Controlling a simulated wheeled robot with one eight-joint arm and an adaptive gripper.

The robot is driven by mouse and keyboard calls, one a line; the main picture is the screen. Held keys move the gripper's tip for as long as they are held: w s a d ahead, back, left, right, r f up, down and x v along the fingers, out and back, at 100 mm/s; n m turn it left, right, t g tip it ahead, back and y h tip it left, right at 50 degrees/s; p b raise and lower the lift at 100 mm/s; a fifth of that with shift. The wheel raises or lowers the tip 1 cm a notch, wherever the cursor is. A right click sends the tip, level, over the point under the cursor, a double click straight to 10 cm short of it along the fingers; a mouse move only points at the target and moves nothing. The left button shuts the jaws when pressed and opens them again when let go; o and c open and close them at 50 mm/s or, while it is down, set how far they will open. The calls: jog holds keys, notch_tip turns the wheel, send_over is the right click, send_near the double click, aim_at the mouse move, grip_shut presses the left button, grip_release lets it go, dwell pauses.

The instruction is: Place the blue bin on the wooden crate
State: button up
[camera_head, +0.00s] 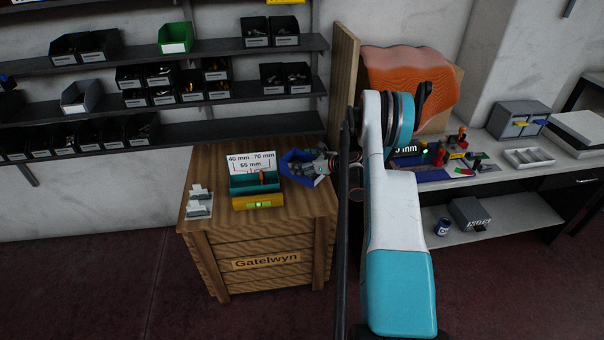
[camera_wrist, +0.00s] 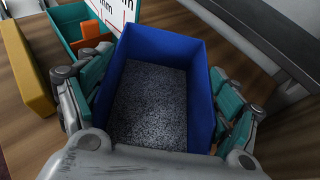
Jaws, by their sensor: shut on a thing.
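The blue bin (camera_head: 291,163) is over the right part of the wooden crate's top (camera_head: 285,262), to the right of a teal bin. My gripper (camera_head: 318,166) reaches it from the right and is shut on it. In the wrist view the blue bin (camera_wrist: 208,65) sits between my gripper's two teal-padded fingers, open side toward the camera. Its inside shows a grey speckled surface. The crate's wooden top (camera_wrist: 145,12) shows around it. I cannot tell whether the bin's underside touches the crate.
The teal bin (camera_head: 241,187) with an orange piece, a yellow base (camera_head: 259,202) and a size sign (camera_head: 252,162) stand on the crate, left of the blue bin. Small white holders (camera_head: 199,204) stand at its left edge. A cluttered workbench (camera_head: 505,180) is to the right; shelves (camera_head: 230,46) hang behind.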

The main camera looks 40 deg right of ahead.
notch_tip(320, 180, down, 4)
jog(key=shift+f+b, duration=0.25)
jog(key=shift+b, duration=0.55)
jog(key=shift+r, duration=0.1)
jog(key=o, duration=1.1)
jog(key=shift+s+r, duration=0.1)
jog(key=shift+s, duration=0.1)
jog(key=p+v, duration=0.4)
jog(key=v, duration=0.7)
jog(key=shift+s+d, duration=0.1)
jog(key=shift+s, duration=0.2)
